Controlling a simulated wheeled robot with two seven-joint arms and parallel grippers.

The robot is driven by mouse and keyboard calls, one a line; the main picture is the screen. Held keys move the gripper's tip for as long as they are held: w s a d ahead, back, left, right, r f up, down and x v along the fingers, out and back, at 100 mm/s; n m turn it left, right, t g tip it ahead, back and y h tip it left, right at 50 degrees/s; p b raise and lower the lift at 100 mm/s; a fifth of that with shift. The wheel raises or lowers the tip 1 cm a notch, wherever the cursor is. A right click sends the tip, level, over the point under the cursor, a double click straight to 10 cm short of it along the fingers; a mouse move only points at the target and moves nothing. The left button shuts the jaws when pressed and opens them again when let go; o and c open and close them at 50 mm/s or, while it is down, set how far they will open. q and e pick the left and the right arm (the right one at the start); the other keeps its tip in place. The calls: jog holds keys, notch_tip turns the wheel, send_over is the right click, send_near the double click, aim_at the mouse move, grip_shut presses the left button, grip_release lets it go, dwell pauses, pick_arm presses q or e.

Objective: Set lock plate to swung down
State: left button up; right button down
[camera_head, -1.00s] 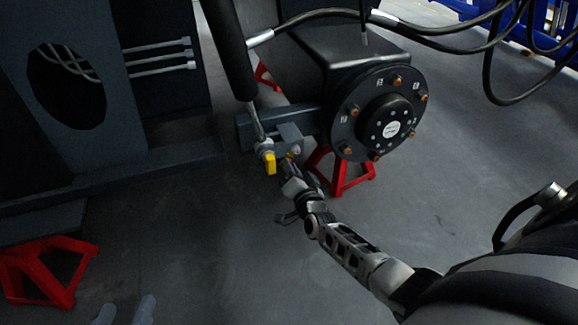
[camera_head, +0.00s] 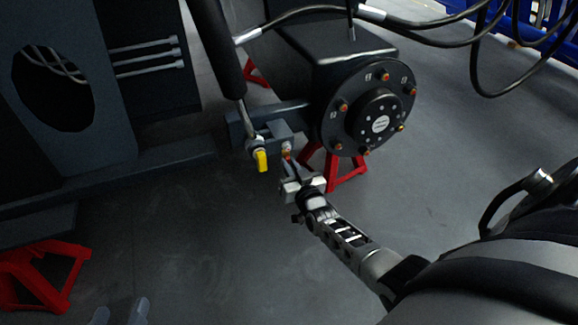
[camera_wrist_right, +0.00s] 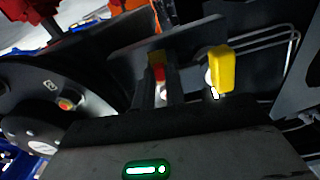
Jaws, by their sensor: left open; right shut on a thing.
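A yellow tab (camera_head: 262,161) hangs at the lower end of the black cylinder's rod, beside a grey bracket (camera_head: 276,132); I cannot tell for sure that it is the lock plate. It also shows in the right wrist view (camera_wrist_right: 222,70). My right gripper (camera_head: 289,170) is at the bracket, just right of the tab. In the right wrist view its fingers (camera_wrist_right: 157,75) are shut around a small red-ended part (camera_wrist_right: 157,72), apart from the yellow tab. The fingers hide most of that part. My left gripper (camera_head: 120,312) is open at the bottom left edge, only its fingertips showing.
A round bolted hub (camera_head: 370,112) stands close right of the bracket, on a red stand (camera_head: 347,172). The black cylinder (camera_head: 216,50) rises above the tab. Another red stand (camera_head: 45,270) is at left. The floor between is clear.

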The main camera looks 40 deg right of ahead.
dwell(0.5)
jog(key=c, duration=1.4)
grip_release()
jog(key=shift+c, duration=0.2)
jog(key=shift+s, duration=0.1)
jog(key=shift+s, duration=0.25)
pick_arm(q)
jog(key=f+g+p, duration=0.1)
jog(key=p, duration=0.1)
jog(key=a+f+g+y+p, duration=0.1)
jog(key=f+p, duration=0.1)
jog(key=p, duration=0.1)
jog(key=shift+a+f+g+y, duration=0.2)
jog(key=shift+f+g+y, duration=0.1)
pick_arm(e)
jog(key=v, duration=1.5)
jog(key=shift+a, duration=0.2)
jog(key=shift+s, duration=0.15)
